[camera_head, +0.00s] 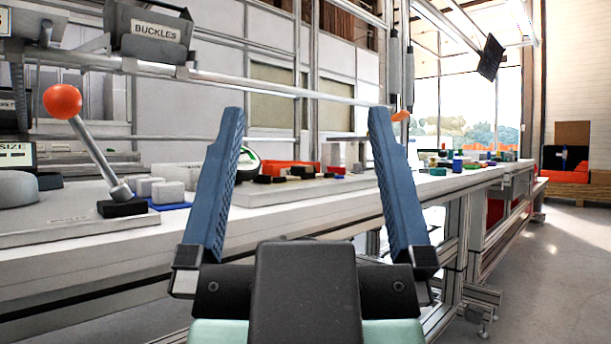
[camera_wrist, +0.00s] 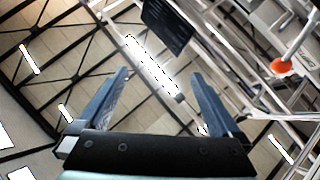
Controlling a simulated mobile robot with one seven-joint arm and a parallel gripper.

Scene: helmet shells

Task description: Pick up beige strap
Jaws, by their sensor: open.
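My gripper (camera_head: 306,112) is open and empty, with its two blue fingers spread wide and pointing up in front of the workbench in the head view. It also shows open in the wrist view (camera_wrist: 158,75), which looks up at the ceiling beams and lights. I cannot make out a beige strap in either view. Small parts (camera_head: 290,172) lie on the bench behind the fingers, too small to tell apart. The gripper hides part of the bench.
A long white workbench (camera_head: 100,262) runs from left to back right. A lever with an orange ball (camera_head: 62,101) stands at left, near grey blocks (camera_head: 168,192). A bin labelled BUCKLES (camera_head: 155,32) hangs above. A dark screen (camera_head: 491,57) hangs at upper right. The floor (camera_head: 560,270) at right is clear.

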